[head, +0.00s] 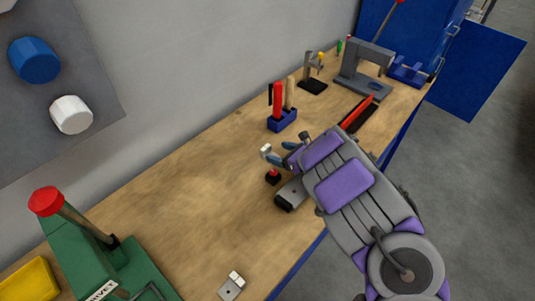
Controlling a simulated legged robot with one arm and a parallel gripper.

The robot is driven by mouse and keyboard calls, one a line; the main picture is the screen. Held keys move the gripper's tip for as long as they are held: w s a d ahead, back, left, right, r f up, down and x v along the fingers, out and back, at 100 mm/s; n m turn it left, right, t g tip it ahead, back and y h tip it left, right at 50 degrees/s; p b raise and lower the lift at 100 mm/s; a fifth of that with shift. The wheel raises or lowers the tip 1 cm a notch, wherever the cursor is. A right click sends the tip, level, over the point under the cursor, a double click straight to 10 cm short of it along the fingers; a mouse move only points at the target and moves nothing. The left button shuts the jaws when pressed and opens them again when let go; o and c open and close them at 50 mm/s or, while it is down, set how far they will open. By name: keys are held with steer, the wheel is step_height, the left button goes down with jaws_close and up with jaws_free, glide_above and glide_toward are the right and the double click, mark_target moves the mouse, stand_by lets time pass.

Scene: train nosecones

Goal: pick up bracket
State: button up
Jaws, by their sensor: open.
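A small grey metal piece (231,286), which looks like the bracket, lies on the wooden workbench (190,200) near its front edge, at the bottom of the head view. It shows a dark hole and a raised light end. My arm reaches in from the lower right. My gripper (276,151) is open over the middle of the bench, well beyond the bracket and up and right of it in the picture. I see nothing held between the fingers, though they are small and partly hidden by my arm.
A green machine (90,255) with a red-knobbed lever stands at left. A red-topped black item (272,177) and a grey block (291,194) are beside my arm. A blue tool holder (282,121) and grey press (365,70) stand farther back. The bench between bracket and holder is mostly clear.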

mark_target(268, 149)
steer(key=shift+w+a+f, duration=0.2)
steer(key=shift+w+a, duration=0.15)
steer(key=shift+a, duration=0.05)
steer(key=shift+w+a+f, duration=0.1)
steer(key=shift+a+f, duration=0.05)
steer(key=shift+a, duration=0.25)
steer(key=b+x, duration=0.1)
steer(key=x, duration=0.3)
steer(key=shift+a, duration=0.35)
steer(key=c, duration=1.2)
steer(key=shift+o, duration=0.2)
step_height(268, 149, up, 10)
steer(key=shift+r+p, duration=0.15)
steer(key=shift+p, duration=0.9)
steer(key=s+d+r+m+t+h, duration=0.1)
steer(key=d+r+m+t+h, duration=0.1)
steer(key=d+m+h, duration=0.3)
steer(key=s+d+r+m+t+h, duration=0.2)
steer(key=d+m+h, duration=0.3)
steer(key=d, duration=0.9)
steer(key=shift+t+h, duration=0.4)
steer(key=shift+t, duration=0.1)
